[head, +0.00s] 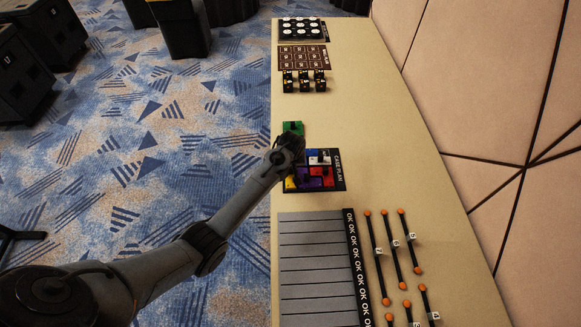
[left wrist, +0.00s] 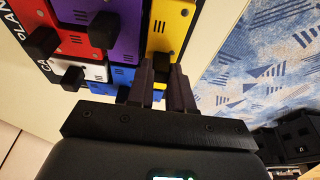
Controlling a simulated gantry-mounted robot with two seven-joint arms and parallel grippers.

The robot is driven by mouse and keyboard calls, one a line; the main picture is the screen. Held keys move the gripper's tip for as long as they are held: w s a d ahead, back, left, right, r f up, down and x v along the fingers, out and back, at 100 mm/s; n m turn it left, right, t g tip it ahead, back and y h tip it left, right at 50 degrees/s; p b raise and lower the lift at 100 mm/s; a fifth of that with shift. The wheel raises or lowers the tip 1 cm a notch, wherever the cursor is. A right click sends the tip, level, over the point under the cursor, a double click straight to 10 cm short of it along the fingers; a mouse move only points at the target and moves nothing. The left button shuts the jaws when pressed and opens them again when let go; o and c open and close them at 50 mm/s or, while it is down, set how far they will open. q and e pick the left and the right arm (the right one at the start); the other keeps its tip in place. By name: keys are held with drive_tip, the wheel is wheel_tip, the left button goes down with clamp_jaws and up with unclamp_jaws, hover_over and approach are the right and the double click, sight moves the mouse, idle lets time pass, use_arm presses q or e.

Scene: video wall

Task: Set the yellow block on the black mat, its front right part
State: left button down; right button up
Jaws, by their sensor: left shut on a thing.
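The yellow block (head: 290,184) is at the near left corner of the black mat (head: 340,182) in the head view, partly behind my arm. In the left wrist view the yellow block (left wrist: 172,25) lies beside a purple block, and the fingers of my left gripper (left wrist: 168,68) are shut at its lower end. The left gripper also shows in the head view (head: 287,165). The grip point is hidden by the fingers. The block looks roughly level with its neighbours; I cannot tell if it touches the mat. My right gripper is out of view.
Purple (left wrist: 122,30), red (left wrist: 62,65), white (left wrist: 95,72) and blue blocks with black knobs crowd the mat. A green block (head: 293,128) lies just behind it. A grey slatted board (head: 315,260) and orange-tipped rods (head: 391,250) are nearer. The table's right is clear.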

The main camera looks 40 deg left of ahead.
sight(291, 180)
use_arm(q)
drive_tip(key=shift+f, duration=0.1)
drive_tip(key=c, duration=1)
unclamp_jaws()
drive_tip(key=p+v, duration=0.3)
drive_tip(key=v, duration=0.9)
drive_tip(key=s+d+f+m+h, duration=0.1)
drive_tip(key=s+d+f+m, duration=0.25)
drive_tip(key=s, duration=0.55)
drive_tip(key=s+d+f+m, duration=0.25)
drive_tip(key=s+d, duration=0.25)
drive_tip(key=s, duration=0.3)
drive_tip(key=s+d+r+m, duration=0.1)
drive_tip(key=s, duration=0.3)
drive_tip(key=s+d+r+m+h, duration=0.1)
drive_tip(key=s+d+r+m, duration=0.1)
drive_tip(key=s, duration=0.3)
drive_tip(key=s+d+r+m+t, duration=0.1)
drive_tip(key=s+d+r, duration=0.1)
drive_tip(key=s, duration=0.2)
drive_tip(key=shift+s+d, duration=0.15)
drive_tip(key=shift+s, duration=0.15)
